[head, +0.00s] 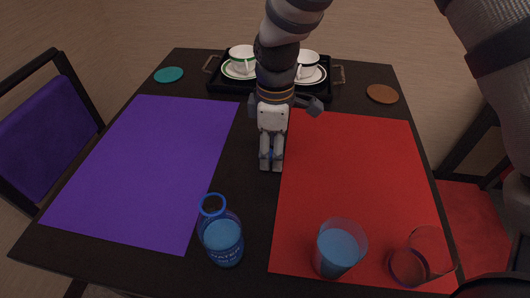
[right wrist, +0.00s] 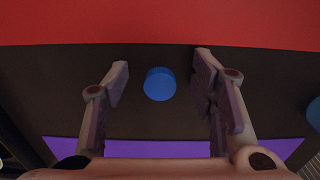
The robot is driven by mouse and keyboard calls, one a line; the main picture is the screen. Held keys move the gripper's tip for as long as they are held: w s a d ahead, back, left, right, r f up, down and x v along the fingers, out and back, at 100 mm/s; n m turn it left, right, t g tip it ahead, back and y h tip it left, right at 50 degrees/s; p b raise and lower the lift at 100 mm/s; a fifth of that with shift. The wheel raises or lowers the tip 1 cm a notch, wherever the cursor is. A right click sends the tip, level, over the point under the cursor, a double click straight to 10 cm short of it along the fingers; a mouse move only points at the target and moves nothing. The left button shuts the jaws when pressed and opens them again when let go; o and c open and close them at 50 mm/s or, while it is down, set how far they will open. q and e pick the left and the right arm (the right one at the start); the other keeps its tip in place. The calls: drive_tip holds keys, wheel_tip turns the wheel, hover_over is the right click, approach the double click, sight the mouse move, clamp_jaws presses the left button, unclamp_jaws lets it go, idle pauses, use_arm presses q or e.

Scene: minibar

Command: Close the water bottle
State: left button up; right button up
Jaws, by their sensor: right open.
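The water bottle (head: 222,240) stands at the near side of the dark table, by the near right corner of the purple mat. It is clear with a blue neck, holds blue water, and its mouth has no cap on it. A round blue cap (right wrist: 159,84) lies on the bare table strip between the mats. My right gripper (head: 271,164) points down over this strip, beyond the bottle. Its open fingers (right wrist: 162,72) are on either side of the cap, with gaps; contact is not visible. In the head view the fingers mostly hide the cap. My left gripper is not in view.
A purple mat (head: 140,165) lies left and a red mat (head: 350,180) right. A glass of water (head: 340,250) and an empty glass (head: 421,258) are at the near right. A black tray (head: 222,86) with cups is at the back. Coasters (head: 169,75) (head: 382,94) flank it.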

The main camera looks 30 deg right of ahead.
sight(272, 153)
drive_tip(key=shift+c, duration=0.3)
drive_tip(key=c, duration=0.7)
drive_tip(key=shift+r, duration=0.1)
drive_tip(key=shift+r, duration=0.2)
wheel_tip(272, 153, up, 2)
drive_tip(key=shift+w+r, duration=0.1)
drive_tip(key=shift+r, duration=0.1)
drive_tip(key=s+a+r+p, duration=0.2)
drive_tip(key=s+a+r, duration=0.1)
drive_tip(key=r, duration=0.3)
drive_tip(key=shift+s+r, duration=0.25)
drive_tip(key=shift+r, duration=0.05)
drive_tip(key=s+a+r, duration=0.1)
drive_tip(key=s, duration=0.1)
drive_tip(key=s+a+r+p, duration=0.1)
drive_tip(key=s+a, duration=0.1)
drive_tip(key=s+a+r, duration=0.1)
drive_tip(key=s+a, duration=0.1)
drive_tip(key=shift+s+a+r, duration=0.25)
drive_tip(key=shift+s, duration=0.1)
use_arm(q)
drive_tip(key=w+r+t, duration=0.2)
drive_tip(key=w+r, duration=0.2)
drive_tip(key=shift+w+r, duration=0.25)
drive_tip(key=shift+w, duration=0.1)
use_arm(e)
drive_tip(key=shift+s+a+r, duration=0.15)
drive_tip(key=shift+s+a, duration=0.15)
